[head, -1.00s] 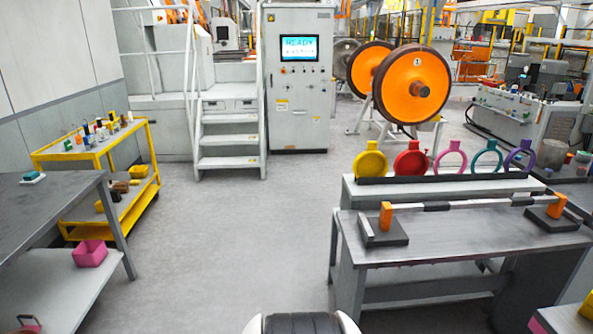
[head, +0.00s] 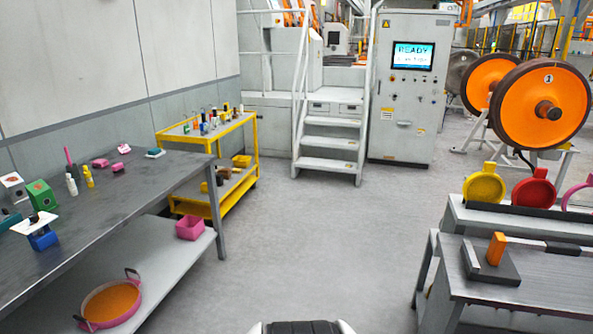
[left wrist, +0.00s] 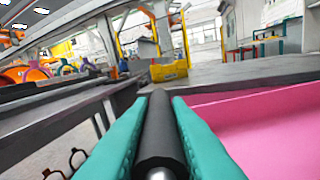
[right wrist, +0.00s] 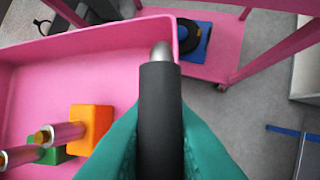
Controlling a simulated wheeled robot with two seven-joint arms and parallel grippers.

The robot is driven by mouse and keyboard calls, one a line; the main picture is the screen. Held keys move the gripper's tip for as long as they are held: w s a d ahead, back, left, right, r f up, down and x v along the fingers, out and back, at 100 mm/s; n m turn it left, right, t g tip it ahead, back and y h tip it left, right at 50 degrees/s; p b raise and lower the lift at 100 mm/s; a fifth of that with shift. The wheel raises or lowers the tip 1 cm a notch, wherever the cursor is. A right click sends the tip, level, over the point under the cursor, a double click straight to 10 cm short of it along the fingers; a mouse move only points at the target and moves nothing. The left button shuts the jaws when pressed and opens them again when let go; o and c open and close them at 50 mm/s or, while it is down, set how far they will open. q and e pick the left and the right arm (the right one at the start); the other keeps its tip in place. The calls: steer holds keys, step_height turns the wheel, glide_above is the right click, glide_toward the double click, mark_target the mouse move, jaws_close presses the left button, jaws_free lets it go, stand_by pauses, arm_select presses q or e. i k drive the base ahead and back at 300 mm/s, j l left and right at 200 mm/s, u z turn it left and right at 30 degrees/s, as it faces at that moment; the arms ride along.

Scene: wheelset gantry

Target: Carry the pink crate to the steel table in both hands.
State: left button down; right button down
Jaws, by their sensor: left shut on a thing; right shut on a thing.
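The pink crate shows in the right wrist view (right wrist: 95,75) with an orange block, a green block and metal-tipped pink cylinders inside. Its pink side also shows in the left wrist view (left wrist: 265,115). My left gripper (left wrist: 158,110) has teal fingers shut around a dark bar handle beside the crate. My right gripper (right wrist: 160,110) is shut around a similar dark handle with a silver end. The head view shows neither gripper nor this crate. A grey steel-topped table (head: 130,220) stands at the left, and another grey bench (head: 525,285) at the right; I cannot tell which is meant.
Below the crate is a pink trolley frame (right wrist: 225,50) on a castor. The left table holds small items, with a pink bin (head: 190,228) and round orange-filled pan (head: 110,303) on its lower shelf. A yellow cart (head: 205,190) stands behind. The middle floor is clear.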

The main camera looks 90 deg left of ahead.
mark_target(138, 187)
steer(key=u, duration=2.3)
steer(key=i+u, duration=0.25)
steer(key=i, duration=3.65)
steer(key=i+u, duration=0.6)
steer(key=k+u, duration=0.1)
steer(key=u, duration=1.05)
